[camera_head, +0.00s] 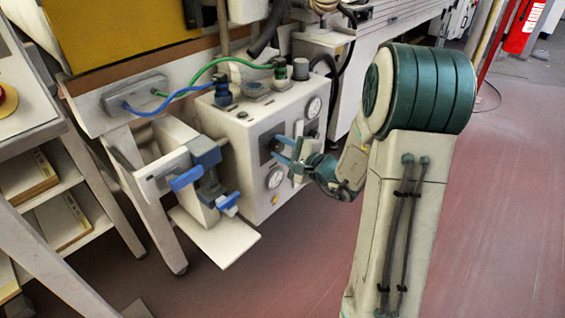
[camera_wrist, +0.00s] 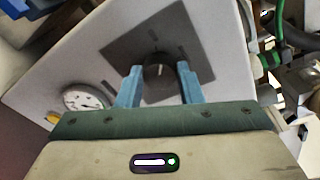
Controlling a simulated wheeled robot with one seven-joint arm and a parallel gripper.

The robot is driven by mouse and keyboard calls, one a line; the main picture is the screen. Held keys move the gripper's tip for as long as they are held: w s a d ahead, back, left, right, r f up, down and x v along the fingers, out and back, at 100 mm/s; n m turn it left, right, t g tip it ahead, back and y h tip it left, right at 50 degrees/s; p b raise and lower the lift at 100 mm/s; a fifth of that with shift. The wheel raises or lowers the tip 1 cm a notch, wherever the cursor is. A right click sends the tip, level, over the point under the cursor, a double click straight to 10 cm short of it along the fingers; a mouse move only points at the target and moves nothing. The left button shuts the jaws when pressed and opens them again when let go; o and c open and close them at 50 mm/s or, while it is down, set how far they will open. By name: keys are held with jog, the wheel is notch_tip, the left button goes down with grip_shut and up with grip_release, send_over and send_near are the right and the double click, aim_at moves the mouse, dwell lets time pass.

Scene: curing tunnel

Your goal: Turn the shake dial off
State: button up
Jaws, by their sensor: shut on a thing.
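The shake dial (camera_wrist: 158,72) is a dark round knob with a pale pointer line. It sits on a dark square plate (camera_wrist: 125,52) on the front of a light control box (camera_head: 242,150). My gripper (camera_wrist: 159,75) has its blue fingers on either side of the dial, shut on it, in the wrist view. In the head view my gripper (camera_head: 278,151) reaches the box front from the right. The fingers and wrist hide most of the dial there.
A gauge (camera_wrist: 86,98) sits on the box front beside the plate. Open floor (camera_head: 500,200) lies to the right.

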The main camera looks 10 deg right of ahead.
jog(key=shift+f+n+b, duration=0.3)
jog(key=shift+n+b, duration=1)
jog(key=shift+b, duration=1.6)
jog(key=shift+r+n+b, duration=0.2)
jog(key=shift+n+b, duration=0.15)
jog(key=shift+n, duration=0.05)
jog(key=o, duration=1)
jog(key=shift+s, duration=0.1)
jog(key=p+v, duration=0.2)
jog(key=v, duration=1.1)
jog(key=shift+s, duration=0.4)
